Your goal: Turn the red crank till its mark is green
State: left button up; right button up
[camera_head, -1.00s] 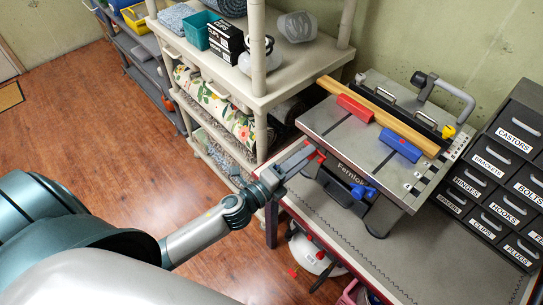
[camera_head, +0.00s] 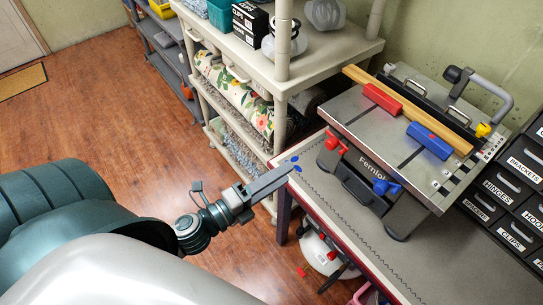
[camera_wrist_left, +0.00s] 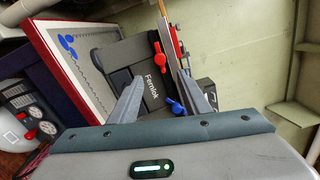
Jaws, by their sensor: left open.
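The red crank (camera_head: 333,143) is on the front of the grey Fernlok bench tool (camera_head: 362,162), near its left end. It also shows in the left wrist view (camera_wrist_left: 158,58), beyond and between the fingers. I cannot make out its mark or the mark's colour. A blue crank (camera_head: 385,187) is on the same front, to the right; it also shows in the left wrist view (camera_wrist_left: 176,107). My left gripper (camera_head: 277,177) is open and empty, left of and below the red crank, apart from it, by the bench's left edge. My right gripper is not in view.
The tool stands on a grey workbench (camera_head: 345,215) with a red edge. Small blue pieces (camera_head: 294,163) lie at its left corner. A cream shelf (camera_head: 310,62) stands behind to the left, and labelled drawers (camera_head: 505,190) to the right. A wooden strip (camera_head: 410,108) lies on the tool.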

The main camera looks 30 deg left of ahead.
aim_at(331, 144)
jog(key=k+j+z, duration=0.15)
jog(key=j+z, duration=0.2)
jog(key=k+j+z, duration=0.15)
jog(key=z, duration=0.25)
jog(key=k+j+z, duration=0.35)
jog(key=i+l, duration=0.1)
